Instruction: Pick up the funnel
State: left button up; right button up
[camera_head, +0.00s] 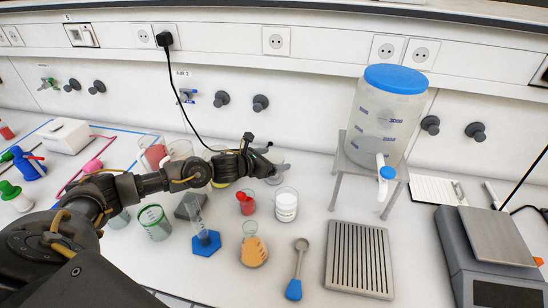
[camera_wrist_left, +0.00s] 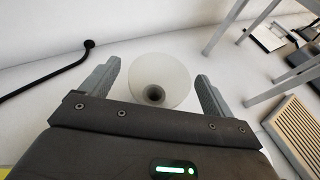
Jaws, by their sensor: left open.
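The funnel (camera_wrist_left: 163,64) shows in the left wrist view as a pale translucent round cone with a dark hole near its lower edge. It lies between the two grey fingers of my left gripper (camera_wrist_left: 157,75), with a visible gap to each fingertip. My left gripper is open and holds nothing. In the head view this gripper (camera_head: 273,162) is over the back middle of the bench, and the funnel is mostly hidden at its fingers. My right gripper is not in view.
In front of the gripper stand a white-filled beaker (camera_head: 286,206), a red-topped item (camera_head: 246,203) and a cylinder on a blue base (camera_head: 206,242). A blue-lidded tank (camera_head: 388,112) on a metal stand is to the right. A black cable (camera_head: 180,100) hangs behind.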

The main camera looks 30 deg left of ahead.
pick_arm(q)
jog(key=shift+w, duration=0.15)
jog(key=c, duration=1.1)
jog(key=shift+c, duration=0.2)
jog(key=shift+r+b, duration=0.4)
jog(key=shift+b, duration=0.1)
jog(key=shift+s+r+b, duration=0.2)
jog(key=shift+r+b, duration=0.45)
jog(key=shift+r, duration=0.6)
jog(key=s+d+r+b, duration=0.1)
jog(key=s+d+r, duration=0.2)
jog(key=s+r, duration=0.6)
jog(key=s, duration=0.4)
jog(key=shift+d+r, duration=0.3)
jog(key=shift+d, duration=0.1)
